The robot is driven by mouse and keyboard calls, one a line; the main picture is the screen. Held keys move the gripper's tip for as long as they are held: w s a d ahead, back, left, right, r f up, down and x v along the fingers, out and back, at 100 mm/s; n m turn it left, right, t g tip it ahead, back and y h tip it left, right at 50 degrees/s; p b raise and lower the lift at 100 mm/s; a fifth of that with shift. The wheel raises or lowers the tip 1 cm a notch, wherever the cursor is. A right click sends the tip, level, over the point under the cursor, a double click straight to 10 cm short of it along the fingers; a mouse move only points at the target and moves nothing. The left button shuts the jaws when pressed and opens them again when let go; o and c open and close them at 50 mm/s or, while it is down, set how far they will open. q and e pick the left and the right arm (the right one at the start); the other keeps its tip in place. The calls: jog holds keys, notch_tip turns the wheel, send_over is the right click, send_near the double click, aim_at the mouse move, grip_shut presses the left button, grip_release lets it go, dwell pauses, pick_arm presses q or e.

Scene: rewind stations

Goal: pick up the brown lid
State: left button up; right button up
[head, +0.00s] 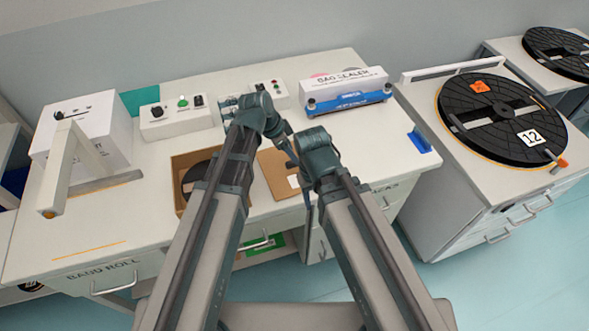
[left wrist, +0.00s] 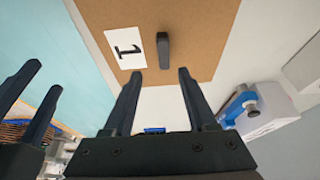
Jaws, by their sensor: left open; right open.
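The brown lid (head: 273,165) lies flat on the white bench, right of an open cardboard box; my arms partly cover it in the head view. In the left wrist view the lid (left wrist: 200,30) shows a white label with a 1 and a dark upright handle (left wrist: 163,50). My left gripper (left wrist: 160,72) is open and empty, its fingertips pointing at the lid with the handle seen between them, apparently not touching. My right gripper (left wrist: 44,77) is open and empty beside the lid; in the head view it is near the bench's front edge, mostly hidden.
The open cardboard box (head: 179,164) holds a dark disc (head: 194,176). Control boxes (head: 176,117) and a blue-and-white bag sealer (head: 345,92) stand behind. A white box (head: 85,130) is at left. A large black reel (head: 502,115) lies on the right cabinet.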

aim_at(292, 162)
pick_arm(q)
jog(key=shift+f, duration=0.1)
jog(key=f+b, duration=0.2)
jog(key=w+f+b, duration=0.1)
jog(key=f+b, duration=0.1)
jog(key=shift+d+f+b, duration=0.1)
jog(key=shift+f+b, duration=0.2)
jog(key=shift+b, duration=0.1)
jog(key=shift+d+f+b, duration=0.2)
jog(key=shift+f+b, duration=0.1)
jog(key=shift+r, duration=0.1)
grip_shut()
